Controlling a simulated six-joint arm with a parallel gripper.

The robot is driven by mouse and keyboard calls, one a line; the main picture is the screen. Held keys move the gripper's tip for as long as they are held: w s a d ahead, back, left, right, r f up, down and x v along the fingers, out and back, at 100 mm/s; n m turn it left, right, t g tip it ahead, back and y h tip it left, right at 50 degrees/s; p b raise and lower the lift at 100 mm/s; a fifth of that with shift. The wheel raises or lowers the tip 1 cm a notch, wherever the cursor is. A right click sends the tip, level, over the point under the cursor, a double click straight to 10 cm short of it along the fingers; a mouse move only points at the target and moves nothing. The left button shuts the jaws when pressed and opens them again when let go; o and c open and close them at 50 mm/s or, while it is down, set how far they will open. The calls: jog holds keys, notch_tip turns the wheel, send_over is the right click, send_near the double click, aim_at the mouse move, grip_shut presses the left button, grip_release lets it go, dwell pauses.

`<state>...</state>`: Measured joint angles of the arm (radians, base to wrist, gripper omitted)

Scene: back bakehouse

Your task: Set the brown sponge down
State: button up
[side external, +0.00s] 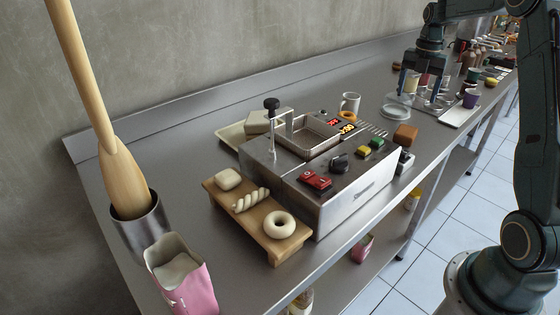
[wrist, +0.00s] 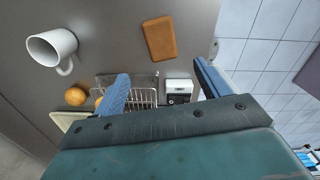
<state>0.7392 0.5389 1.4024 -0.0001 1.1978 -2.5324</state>
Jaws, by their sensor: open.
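The brown sponge (side external: 405,135) lies flat on the steel counter, just behind the back right corner of the fryer-like machine in the side view. In the wrist view the sponge (wrist: 160,38) shows whole, ahead of the fingertips and between their lines. Nothing touches it. My gripper (side external: 420,92) is above the counter, farther along it than the sponge, near the glass dishes. In the wrist view my gripper (wrist: 165,82) has its two blue fingers wide apart with nothing held between them.
The machine (side external: 345,195) stands near the sponge, with a small white-and-black box (side external: 404,162) at its right. A glass dish (side external: 396,112) and a white tray (side external: 460,112) are near my gripper. Bare counter surrounds the sponge's far side.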

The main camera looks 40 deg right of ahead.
jog(key=s+a+r+m+t, duration=0.1)
jog(key=s+a+r+m, duration=0.15)
jog(key=a, duration=0.45)
jog(key=s+a+r+m+t+h, duration=0.1)
jog(key=a+r+m, duration=0.3)
jog(key=a, duration=0.4)
jog(key=s+a+r+m+t, duration=0.1)
jog(key=s+a+r+m, duration=0.2)
jog(key=a, duration=0.4)
jog(key=s+a+f+m+t+y, duration=0.1)
jog(key=s+a+f+m+t, duration=0.1)
jog(key=s+a+m, duration=0.8)
jog(key=s+a, duration=0.2)
jog(key=s, duration=0.1)
jog(key=shift+a+t, duration=0.25)
jog(key=shift+t, duration=0.05)
jog(key=shift+o, duration=0.3)
jog(key=shift+s+a+f+m, duration=0.2)
jog(key=shift+s+m, duration=0.2)
jog(key=shift+m, duration=0.15)
jog(key=shift+o, duration=0.3)
jog(key=shift+w, duration=0.1)
